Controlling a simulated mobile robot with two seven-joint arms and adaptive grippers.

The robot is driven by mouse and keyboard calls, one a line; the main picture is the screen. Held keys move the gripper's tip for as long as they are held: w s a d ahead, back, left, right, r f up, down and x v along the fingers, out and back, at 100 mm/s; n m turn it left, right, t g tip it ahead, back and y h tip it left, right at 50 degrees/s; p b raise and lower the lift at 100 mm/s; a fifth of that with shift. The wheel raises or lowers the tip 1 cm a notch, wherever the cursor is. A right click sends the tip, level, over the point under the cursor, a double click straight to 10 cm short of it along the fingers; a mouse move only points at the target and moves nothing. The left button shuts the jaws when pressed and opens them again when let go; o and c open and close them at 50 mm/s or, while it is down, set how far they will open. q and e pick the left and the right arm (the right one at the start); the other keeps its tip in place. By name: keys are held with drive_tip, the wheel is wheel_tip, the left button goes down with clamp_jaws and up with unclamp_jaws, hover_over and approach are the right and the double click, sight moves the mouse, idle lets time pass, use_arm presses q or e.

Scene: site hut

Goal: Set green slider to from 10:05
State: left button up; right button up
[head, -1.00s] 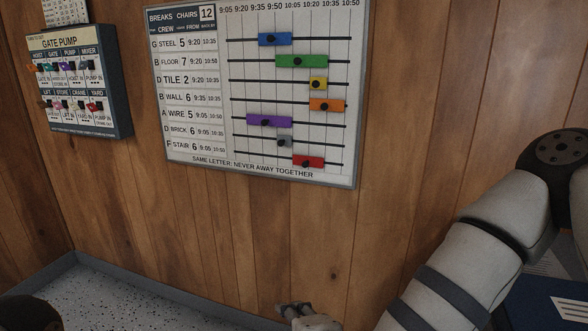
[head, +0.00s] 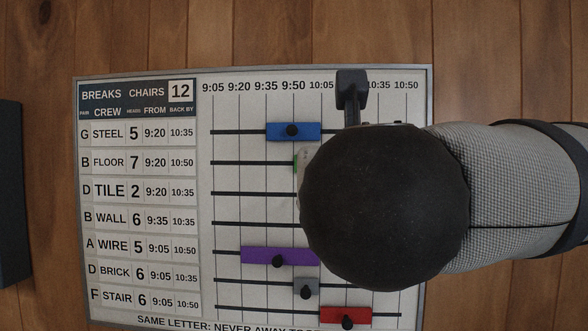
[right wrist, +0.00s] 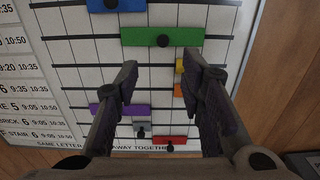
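The breaks board (head: 205,225) hangs on the wall with coloured sliders on horizontal rails. The green slider is in the FLOOR row. In the head view only a green sliver (head: 296,164) shows near the 9:50 line; my right arm hides the rest. In the right wrist view the whole green slider (right wrist: 180,37) shows, with a dark knob at its middle. My right gripper (right wrist: 160,65) is open and empty, its fingers spread apart either side of the knob's column, their tips lower in the picture than the green slider. My left gripper is out of view.
The blue slider (head: 309,131) is one row above. The yellow (right wrist: 179,65) and orange (right wrist: 178,90) sliders lie lower right of the green one. Purple (head: 262,255), grey (head: 315,288) and red (head: 362,315) sliders are further down. Wood wall surrounds the board.

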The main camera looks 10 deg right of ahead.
drive_tip(key=x, duration=1.1)
drive_tip(key=shift+w+d+p, duration=0.2)
drive_tip(key=shift+d+p, duration=0.15)
drive_tip(key=shift+c, duration=0.6)
clamp_jaws()
